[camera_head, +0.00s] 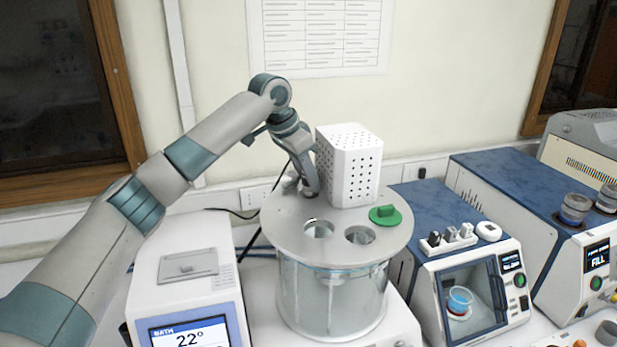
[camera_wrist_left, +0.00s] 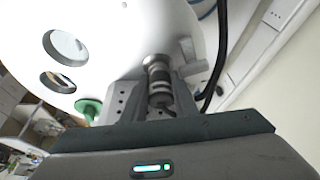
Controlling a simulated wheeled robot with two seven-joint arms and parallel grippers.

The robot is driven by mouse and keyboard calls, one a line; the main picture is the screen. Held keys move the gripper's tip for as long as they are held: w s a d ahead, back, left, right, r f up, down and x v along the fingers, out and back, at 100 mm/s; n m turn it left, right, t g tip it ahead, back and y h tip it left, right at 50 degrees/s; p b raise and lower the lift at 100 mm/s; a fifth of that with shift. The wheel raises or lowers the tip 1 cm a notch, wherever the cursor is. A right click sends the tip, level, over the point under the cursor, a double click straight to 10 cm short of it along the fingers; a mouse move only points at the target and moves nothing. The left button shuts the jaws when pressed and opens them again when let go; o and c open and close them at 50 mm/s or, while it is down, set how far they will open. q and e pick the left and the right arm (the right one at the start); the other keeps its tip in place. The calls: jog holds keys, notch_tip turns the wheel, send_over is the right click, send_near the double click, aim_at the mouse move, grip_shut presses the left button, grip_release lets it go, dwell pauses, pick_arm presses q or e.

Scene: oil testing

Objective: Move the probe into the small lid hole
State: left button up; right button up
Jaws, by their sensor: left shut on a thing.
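The bath lid (camera_head: 285,225) is a round grey plate on a clear glass vessel (camera_head: 330,300). It has two large holes, a green knob (camera_head: 385,214) and a white perforated box (camera_head: 349,165). My left gripper (camera_head: 309,188) is low over the lid's back left part, beside the box. In the left wrist view my gripper (camera_wrist_left: 155,108) is shut on the probe (camera_wrist_left: 158,88), a metal and black cylinder whose far end is at the lid (camera_wrist_left: 150,25). Whether the tip is in a hole is hidden. A small dark spot (camera_wrist_left: 124,5) shows on the lid, possibly a small hole.
A bath controller (camera_head: 190,285) reading 22° stands left of the vessel. A blue-topped machine with a glass door (camera_head: 470,300) stands close on the right. A black cable (camera_wrist_left: 219,60) runs beside the gripper. The wall is close behind.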

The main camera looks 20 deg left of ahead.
aim_at(299, 196)
pick_arm(q)
jog(key=shift+f, duration=0.45)
jog(key=o, duration=0.9)
jog(key=shift+c, duration=0.2)
jog(key=shift+r, duration=0.15)
jog(key=shift+v, duration=5.35)
